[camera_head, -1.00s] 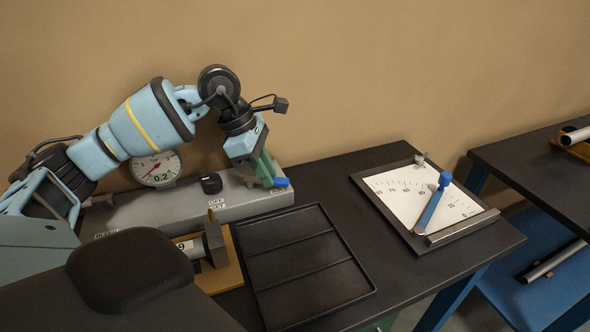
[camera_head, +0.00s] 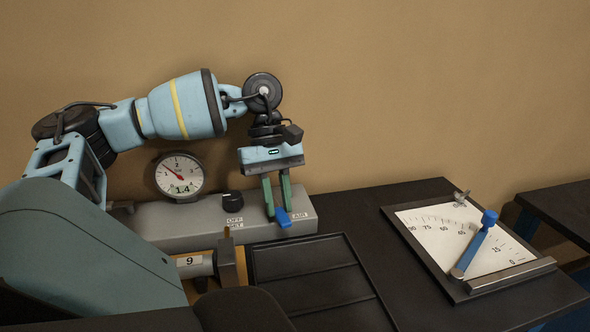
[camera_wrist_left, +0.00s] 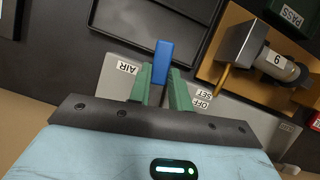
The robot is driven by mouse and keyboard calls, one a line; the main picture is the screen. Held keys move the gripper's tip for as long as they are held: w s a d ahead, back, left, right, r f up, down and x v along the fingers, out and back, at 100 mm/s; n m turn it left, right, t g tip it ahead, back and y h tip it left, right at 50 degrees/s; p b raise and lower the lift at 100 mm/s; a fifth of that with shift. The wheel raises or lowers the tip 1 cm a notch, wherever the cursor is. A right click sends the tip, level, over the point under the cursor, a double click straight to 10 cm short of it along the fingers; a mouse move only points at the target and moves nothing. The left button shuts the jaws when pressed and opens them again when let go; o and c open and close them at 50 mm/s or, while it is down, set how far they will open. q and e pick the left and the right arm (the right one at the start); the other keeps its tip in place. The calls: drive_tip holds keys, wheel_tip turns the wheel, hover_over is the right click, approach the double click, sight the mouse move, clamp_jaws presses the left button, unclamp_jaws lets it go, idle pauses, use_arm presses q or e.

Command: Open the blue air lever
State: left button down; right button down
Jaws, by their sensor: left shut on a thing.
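The blue air lever (camera_head: 283,218) is on the right end of the grey control box (camera_head: 180,219), beside the AIR label. In the head view it points toward the front of the table. My left gripper (camera_head: 278,212) reaches down from above with its green fingers on either side of the lever, shut on it. The left wrist view shows the lever (camera_wrist_left: 162,62) sticking out between the two fingers (camera_wrist_left: 163,90). The gauge (camera_head: 180,176) behind the box reads 1.4. My right gripper is not in view.
A black knob (camera_head: 233,202) sits left of the lever. In front are a fixture with a part marked 9 (camera_head: 195,264) and a black divided tray (camera_head: 345,243). At right lies a scale board (camera_head: 425,246) with a blue arm.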

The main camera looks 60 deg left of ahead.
use_arm(q)
drive_tip(key=shift+s+a+m+g, duration=0.1)
drive_tip(key=shift+s+m+g, duration=0.25)
drive_tip(key=shift+m, duration=0.65)
drive_tip(key=c, duration=1.3)
unclamp_jaws()
drive_tip(key=shift+r, duration=0.1)
